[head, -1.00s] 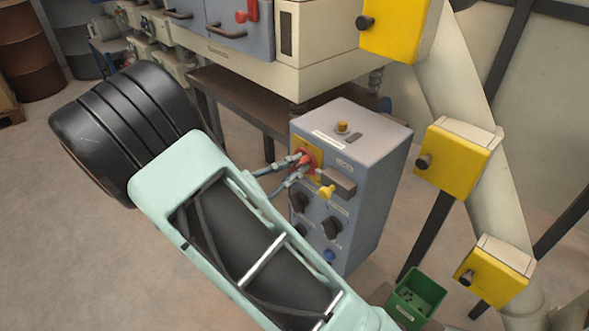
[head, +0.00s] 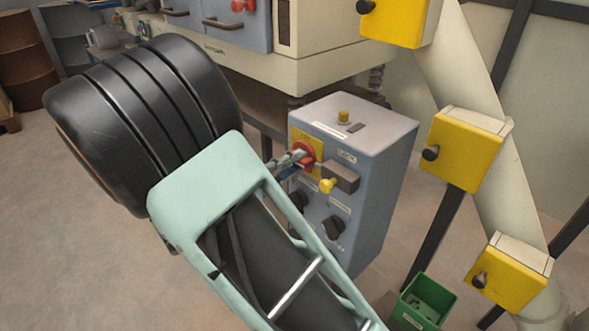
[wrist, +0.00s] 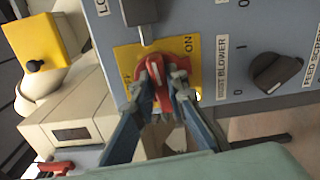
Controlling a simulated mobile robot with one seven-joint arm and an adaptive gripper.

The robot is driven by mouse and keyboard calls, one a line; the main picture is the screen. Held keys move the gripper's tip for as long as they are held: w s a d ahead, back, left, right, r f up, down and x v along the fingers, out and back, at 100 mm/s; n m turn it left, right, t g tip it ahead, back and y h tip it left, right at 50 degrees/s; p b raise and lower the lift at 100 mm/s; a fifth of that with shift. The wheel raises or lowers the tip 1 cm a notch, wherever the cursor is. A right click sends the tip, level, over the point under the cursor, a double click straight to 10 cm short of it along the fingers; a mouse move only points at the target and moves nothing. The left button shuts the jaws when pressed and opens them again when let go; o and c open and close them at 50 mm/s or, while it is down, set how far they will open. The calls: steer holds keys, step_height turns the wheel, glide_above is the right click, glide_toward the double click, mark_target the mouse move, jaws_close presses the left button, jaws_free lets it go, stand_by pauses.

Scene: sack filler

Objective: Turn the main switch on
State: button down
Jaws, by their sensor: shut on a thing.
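The main switch is a red rotary handle (head: 306,151) on a yellow plate, on the front of the grey-blue control box (head: 370,165). In the wrist view the red handle (wrist: 168,70) sits on the yellow plate (wrist: 125,58), with "ON" printed near its upper right. My gripper (head: 294,160) is at the switch; in the wrist view its fingers (wrist: 160,90) stand on both sides of the red handle and are shut on it. The fingers partly cover the handle, so its exact angle is hard to read.
Below are black rotary knobs (head: 333,227); the blower label shows in the wrist view. Yellow boxes (head: 465,150) are on the pale column at right. A green bin (head: 424,300) stands on the lower right.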

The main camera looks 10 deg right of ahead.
steer(key=shift+f+m+b, duration=0.1)
steer(key=shift+m+b, duration=0.3)
steer(key=shift+m, duration=0.3)
steer(key=c, duration=1.9)
jaws_free()
steer(key=shift+c, duration=0.2)
steer(key=v, duration=1.2)
